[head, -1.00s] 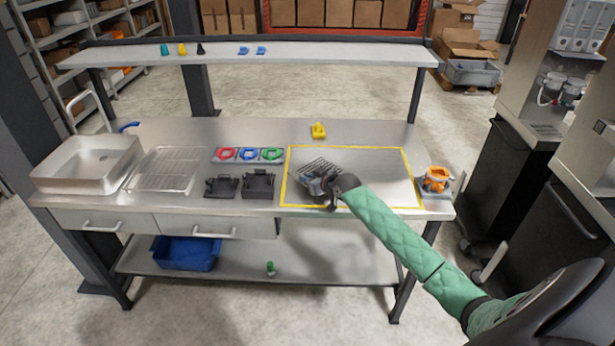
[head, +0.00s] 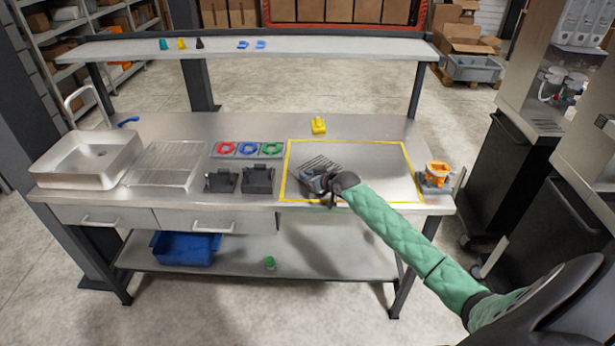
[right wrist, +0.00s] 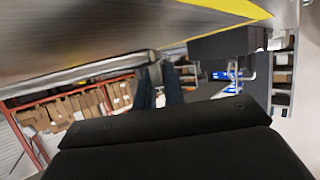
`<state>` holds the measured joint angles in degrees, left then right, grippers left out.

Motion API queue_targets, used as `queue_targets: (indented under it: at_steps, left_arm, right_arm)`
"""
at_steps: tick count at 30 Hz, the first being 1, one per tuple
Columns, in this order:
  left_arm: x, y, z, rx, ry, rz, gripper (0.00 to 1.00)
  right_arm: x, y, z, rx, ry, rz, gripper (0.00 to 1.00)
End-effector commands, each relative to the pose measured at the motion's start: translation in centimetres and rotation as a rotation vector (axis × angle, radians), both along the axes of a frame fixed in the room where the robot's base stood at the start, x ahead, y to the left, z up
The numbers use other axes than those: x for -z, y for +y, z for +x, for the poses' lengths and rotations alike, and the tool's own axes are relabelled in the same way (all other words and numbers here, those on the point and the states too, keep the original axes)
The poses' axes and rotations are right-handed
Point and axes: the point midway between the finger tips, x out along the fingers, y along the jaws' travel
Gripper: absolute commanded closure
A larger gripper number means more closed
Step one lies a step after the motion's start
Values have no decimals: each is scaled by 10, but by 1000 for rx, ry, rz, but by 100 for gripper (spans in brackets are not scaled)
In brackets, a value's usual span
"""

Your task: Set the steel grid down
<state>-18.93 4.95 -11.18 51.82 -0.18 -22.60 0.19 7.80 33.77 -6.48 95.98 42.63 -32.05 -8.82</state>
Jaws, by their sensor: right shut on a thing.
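My right gripper (head: 320,184) is shut on the steel grid (head: 320,164), a small dark slatted piece, over the left part of the yellow-outlined area (head: 380,160) on the steel table. The grid sticks out beyond the gripper toward the back. My gripper hides its near part, and I cannot tell whether the grid touches the table. In the right wrist view, the dark fingers (right wrist: 160,88) show close to the table surface; the grid is not clear there. My left gripper is not in view.
Left of the outline stand two black holders (head: 258,180) and a tray with red, blue and green rings (head: 248,149). A yellow piece (head: 318,126) lies behind it, an orange item (head: 437,173) to its right. The outline's right half is clear.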

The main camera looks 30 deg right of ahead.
Motion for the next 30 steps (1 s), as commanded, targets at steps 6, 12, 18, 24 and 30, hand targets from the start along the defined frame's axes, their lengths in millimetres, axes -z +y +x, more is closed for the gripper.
queue_targets:
  at_steps: [6,12,18,24,30]
  left_arm:
    - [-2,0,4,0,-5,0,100]
    - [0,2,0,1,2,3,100]
    - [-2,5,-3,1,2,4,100]
    - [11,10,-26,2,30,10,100]
    - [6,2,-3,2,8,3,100]
  right_arm:
    - [0,0,0,0,0,0,68]
    - [0,0,0,0,0,0,68]
    - [-7,0,0,0,0,0,68]
    - [-13,-2,-7,0,0,-1,68]
    - [-21,-6,-27,0,1,-1,68]
